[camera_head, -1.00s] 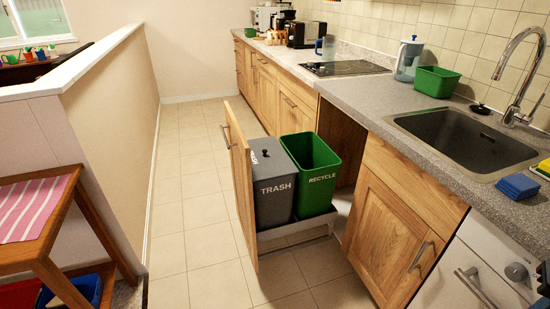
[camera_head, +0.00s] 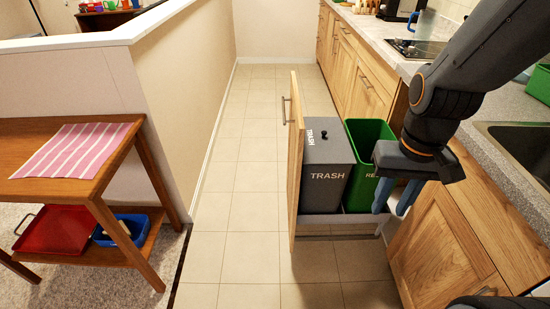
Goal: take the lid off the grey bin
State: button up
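The grey bin (camera_head: 325,187), marked TRASH, stands in the pulled-out cabinet drawer behind its wooden front. Its grey lid (camera_head: 327,142) is on top, with a small black knob (camera_head: 324,133) in the middle. The green RECYCLE bin (camera_head: 360,182) stands open to its right, partly hidden by my arm. My gripper (camera_head: 393,197) is in front of the green bin's right side, to the right of the grey bin and apart from the lid. Its bluish fingers point down. They overlap in this view, so their opening is unclear.
The drawer front (camera_head: 297,160) stands upright left of the bins. The counter (camera_head: 466,115) with the sink (camera_head: 520,150) runs along the right. A wooden side table (camera_head: 120,160) with a striped cloth (camera_head: 75,150) is at left. The tiled floor (camera_head: 240,210) between is clear.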

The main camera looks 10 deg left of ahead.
aim_at(327, 142)
jog(key=u, duration=0.15)
jog(key=i, duration=0.35)
jog(key=z, duration=0.45)
jog(key=k, duration=1.25)
jog(key=z, duration=0.05)
jog(key=i, duration=0.4)
jog(key=u, duration=0.7)
jog(key=i, duration=1.65)
jog(key=z, duration=0.1)
